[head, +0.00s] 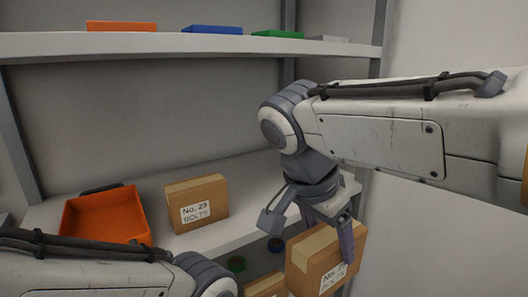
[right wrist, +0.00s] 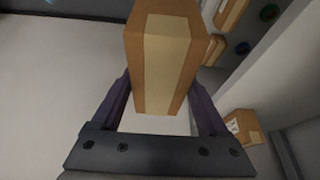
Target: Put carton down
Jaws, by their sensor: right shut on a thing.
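My right gripper (head: 328,238) is shut on a brown carton (head: 322,262) with tan tape along its top and a white label. The carton hangs in front of the shelf unit, at the lower right of the head view. In the right wrist view the held carton (right wrist: 165,55) stands between the two dark fingers (right wrist: 160,100). My left arm shows at the lower left of the head view, but its gripper is out of the picture.
An upright carton (head: 196,205) labelled "No. 29 BOLTS" and an orange bin (head: 104,216) stand on the middle shelf (head: 240,208). Another carton (head: 266,287) and round green and blue items show lower down. An upper shelf (head: 180,44) holds coloured bins.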

